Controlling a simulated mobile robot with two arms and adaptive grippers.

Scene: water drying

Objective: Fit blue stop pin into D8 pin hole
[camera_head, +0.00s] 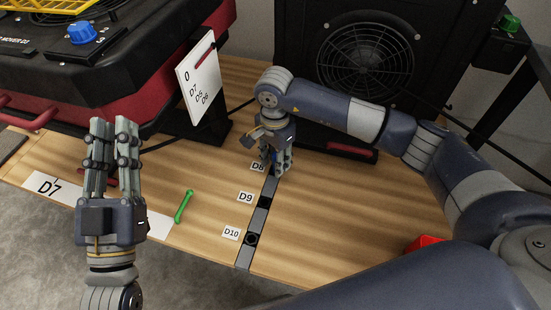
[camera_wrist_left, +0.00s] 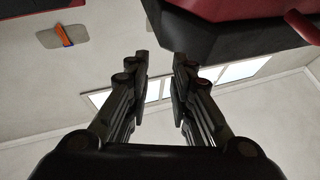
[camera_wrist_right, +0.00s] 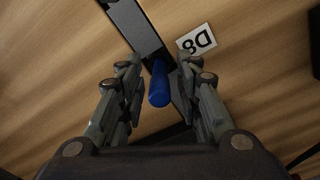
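The blue stop pin (camera_wrist_right: 159,84) is between the fingers of my right gripper (camera_wrist_right: 160,68) in the right wrist view. A narrow gap shows on each side of the pin, so the fingers look open around it. The pin's lower end meets the dark strip (camera_wrist_right: 134,28) beside the D8 label (camera_wrist_right: 197,40); how deep it sits in the hole is hidden. In the head view, my right gripper (camera_head: 277,168) is down at the strip by the D8 label (camera_head: 258,166). My left gripper (camera_head: 115,125) is open, empty and pointing up, and also shows in the left wrist view (camera_wrist_left: 160,57).
A green pin (camera_head: 183,206) lies on the wooden table (camera_head: 205,235). The D9 (camera_head: 246,197) and D10 (camera_head: 231,233) labels mark dark holes along the strip. A red-and-black machine with a white sign (camera_head: 200,80) stands at left. A black fan unit (camera_head: 365,60) stands behind.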

